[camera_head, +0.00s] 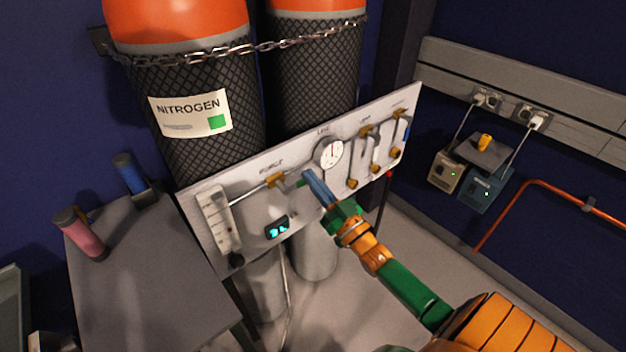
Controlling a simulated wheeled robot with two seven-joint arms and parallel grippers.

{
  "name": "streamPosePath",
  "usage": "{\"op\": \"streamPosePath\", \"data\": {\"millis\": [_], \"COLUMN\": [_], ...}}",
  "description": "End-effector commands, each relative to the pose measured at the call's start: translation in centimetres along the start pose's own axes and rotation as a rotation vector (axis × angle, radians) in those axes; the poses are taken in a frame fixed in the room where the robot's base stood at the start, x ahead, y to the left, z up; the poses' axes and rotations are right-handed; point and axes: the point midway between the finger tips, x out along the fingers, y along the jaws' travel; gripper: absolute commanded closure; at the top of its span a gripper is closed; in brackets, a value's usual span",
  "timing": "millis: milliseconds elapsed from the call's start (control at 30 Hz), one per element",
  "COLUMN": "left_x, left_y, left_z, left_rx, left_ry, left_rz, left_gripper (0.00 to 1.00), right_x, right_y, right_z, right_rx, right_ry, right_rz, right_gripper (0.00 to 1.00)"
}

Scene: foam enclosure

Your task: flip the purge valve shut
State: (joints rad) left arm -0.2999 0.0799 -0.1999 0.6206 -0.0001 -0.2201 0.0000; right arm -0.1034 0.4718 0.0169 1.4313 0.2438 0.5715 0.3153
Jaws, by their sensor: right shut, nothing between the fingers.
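The purge valve (276,180) is a small brass body on the white gas panel (250,200), under a label that seems to read PURGE. A thin pipe joins it to the flowmeter block at left. My right gripper (311,178) is shut and empty, its blue-grey fingertips just right of the valve and in front of the panel. A small gap seems to separate them from the brass body; contact cannot be told. The valve's lever is not clearly visible, perhaps partly behind the fingers. My left gripper is out of view.
A round gauge (329,152) sits just above right of my fingertips. More brass valves (375,168) fill the panel's right part. A digital display (277,228) is below the purge valve. Chained nitrogen cylinders (195,85) stand behind. A grey table (150,285) is at left.

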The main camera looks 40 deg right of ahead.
Motion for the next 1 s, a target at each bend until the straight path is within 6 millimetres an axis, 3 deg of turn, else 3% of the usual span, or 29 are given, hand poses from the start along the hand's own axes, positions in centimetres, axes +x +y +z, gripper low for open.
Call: {"op": "streamPosePath", "data": {"millis": [633,1000], "left_x": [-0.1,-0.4], "left_y": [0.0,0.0], "left_z": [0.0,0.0], "left_rx": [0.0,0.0], "left_ry": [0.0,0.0], "left_rz": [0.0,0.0], "left_gripper": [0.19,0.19], "right_x": [-0.3,-0.8], "right_y": [0.2,0.1], "right_z": [0.8,2.2], "right_rx": [0.129,0.387], "right_ry": [-0.001,-0.001], "right_rz": [0.046,0.136], "right_gripper": [1.0,1.0]}}
